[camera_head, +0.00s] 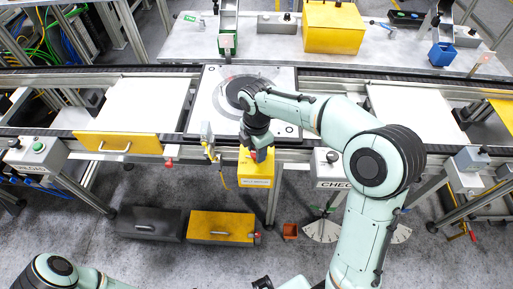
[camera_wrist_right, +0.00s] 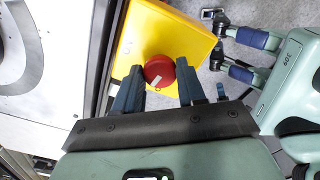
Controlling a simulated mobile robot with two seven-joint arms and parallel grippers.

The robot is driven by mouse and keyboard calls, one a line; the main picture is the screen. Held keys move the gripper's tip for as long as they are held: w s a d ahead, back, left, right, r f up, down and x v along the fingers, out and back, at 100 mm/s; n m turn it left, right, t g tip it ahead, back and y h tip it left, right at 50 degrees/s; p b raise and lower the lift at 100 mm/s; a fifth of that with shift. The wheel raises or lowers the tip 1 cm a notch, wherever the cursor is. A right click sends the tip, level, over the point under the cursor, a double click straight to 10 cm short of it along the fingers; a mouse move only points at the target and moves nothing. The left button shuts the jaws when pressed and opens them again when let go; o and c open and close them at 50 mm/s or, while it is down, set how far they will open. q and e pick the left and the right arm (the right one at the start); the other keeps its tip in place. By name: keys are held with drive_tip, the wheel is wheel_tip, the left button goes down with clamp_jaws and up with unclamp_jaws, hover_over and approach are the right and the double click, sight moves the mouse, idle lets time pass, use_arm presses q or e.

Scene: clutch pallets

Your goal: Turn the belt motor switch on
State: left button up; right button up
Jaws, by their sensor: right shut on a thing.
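The belt motor switch is a red round knob (camera_wrist_right: 159,70) with a pale mark, on a yellow box (camera_head: 256,175) at the conveyor's front edge. The yellow box also fills the upper middle of the right wrist view (camera_wrist_right: 190,32). My right gripper (camera_head: 257,153) reaches down over the box. In the wrist view its two dark blue fingers (camera_wrist_right: 157,80) are shut on the knob, one on each side. The label on the box is too small to read.
A round dark disc (camera_head: 240,93) on a white plate lies on the conveyor behind my right gripper. A control box with a green button (camera_head: 38,147) stands at left, and a "CHEC" box (camera_head: 328,168) just right. A yellow drawer (camera_head: 222,228) sits on the floor below.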

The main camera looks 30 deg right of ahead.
drive_tip(key=m, duration=0.3)
drive_tip(key=shift+m, duration=0.3)
drive_tip(key=m, duration=0.4)
drive_tip(key=shift+m+p, duration=0.3)
drive_tip(key=m, duration=0.3)
drive_tip(key=shift+m, duration=0.3)
use_arm(q)
drive_tip(key=shift+w+r, duration=0.3)
drive_tip(key=shift+r, duration=0.15)
use_arm(e)
drive_tip(key=shift+m, duration=1.9)
drive_tip(key=o, duration=1.1)
drive_tip(key=shift+c, duration=0.2)
drive_tip(key=shift+r, duration=0.1)
use_arm(q)
drive_tip(key=w+r+p, duration=0.2)
drive_tip(key=shift+r, duration=0.3)
use_arm(e)
wheel_tip(320, 180, up, 13)
drive_tip(key=shift+r, duration=0.2)
